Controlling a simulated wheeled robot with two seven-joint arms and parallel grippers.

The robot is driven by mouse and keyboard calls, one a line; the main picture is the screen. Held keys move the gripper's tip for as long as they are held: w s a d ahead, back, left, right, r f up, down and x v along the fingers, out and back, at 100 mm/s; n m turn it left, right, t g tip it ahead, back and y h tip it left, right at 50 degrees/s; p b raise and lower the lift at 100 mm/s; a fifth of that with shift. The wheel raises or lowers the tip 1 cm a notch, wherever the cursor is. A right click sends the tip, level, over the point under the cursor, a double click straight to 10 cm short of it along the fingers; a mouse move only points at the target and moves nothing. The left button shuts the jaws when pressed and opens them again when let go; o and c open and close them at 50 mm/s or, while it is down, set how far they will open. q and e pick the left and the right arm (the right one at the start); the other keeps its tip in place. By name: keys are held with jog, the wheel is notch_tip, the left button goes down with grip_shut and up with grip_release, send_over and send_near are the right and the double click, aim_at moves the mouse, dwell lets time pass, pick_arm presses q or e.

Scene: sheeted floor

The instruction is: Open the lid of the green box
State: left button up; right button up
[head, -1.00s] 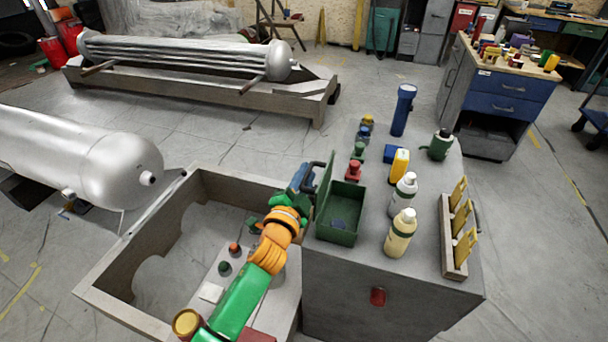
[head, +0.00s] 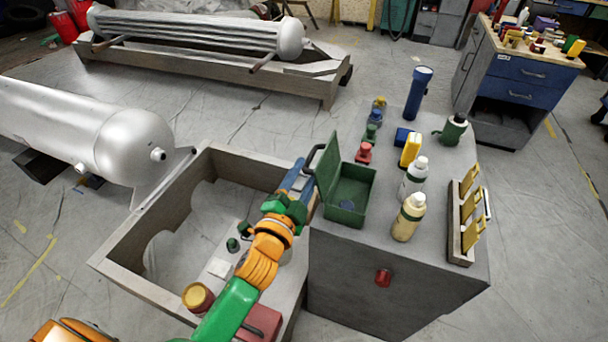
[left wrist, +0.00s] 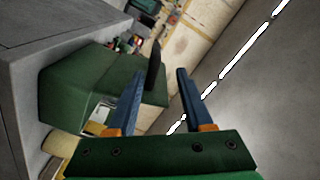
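The green box (head: 349,211) stands on the grey cabinet top, and its inside shows with a small dark blue item in it. Its lid (head: 328,168) stands raised, roughly upright, along the box's left edge. A dark handle (head: 312,156) sticks out from the lid's left side. My left gripper (head: 302,174) is just left of the lid, by the handle. In the left wrist view its blue fingers (left wrist: 160,74) are apart, with the dark handle (left wrist: 153,66) beyond the gap and a green face of the box or lid at left. Contact cannot be told. My right gripper is not seen.
Two bottles, a white one (head: 414,178) and a cream one (head: 409,217), stand right of the box. A red knob piece (head: 364,153) and a blue flashlight (head: 418,92) stand behind. A wooden rack (head: 467,220) is at right. A walled grey frame (head: 135,229) lies left.

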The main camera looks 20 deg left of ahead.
pick_arm(q)
jog(key=shift+s, duration=0.1)
jog(key=s+b, duration=0.1)
jog(key=s, duration=1.2)
jog(key=shift+s+a, duration=0.25)
jog(key=shift+s, duration=0.15)
dwell(0.5)
